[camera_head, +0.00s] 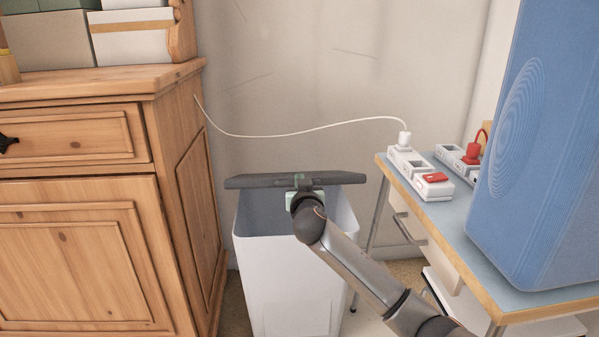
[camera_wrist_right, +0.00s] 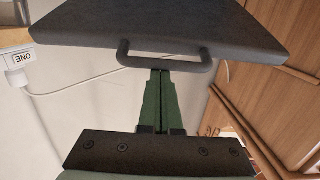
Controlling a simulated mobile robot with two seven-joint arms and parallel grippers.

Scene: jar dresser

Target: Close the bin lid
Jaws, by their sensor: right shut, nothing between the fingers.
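The white bin (camera_head: 285,285) stands on the floor between the wooden dresser and the desk, and its open mouth shows. Its dark grey lid (camera_head: 250,182) is seen almost edge-on above the back of the bin; it is raised off the front rim. In the right wrist view the lid (camera_wrist_right: 165,25) fills the top, with a grey bar handle (camera_wrist_right: 165,63) on its near edge. My right gripper (camera_head: 299,181) is shut and empty. Its green fingertips (camera_wrist_right: 160,73) are at the handle's middle; I cannot tell whether they touch. My left gripper is not in view.
The wooden dresser (camera_head: 185,160) stands close on the bin's left. On the right is a desk (camera_head: 440,215) with power strips (camera_head: 420,175) and a large blue box (camera_head: 540,150). A white cable (camera_head: 290,134) hangs across the wall behind the bin.

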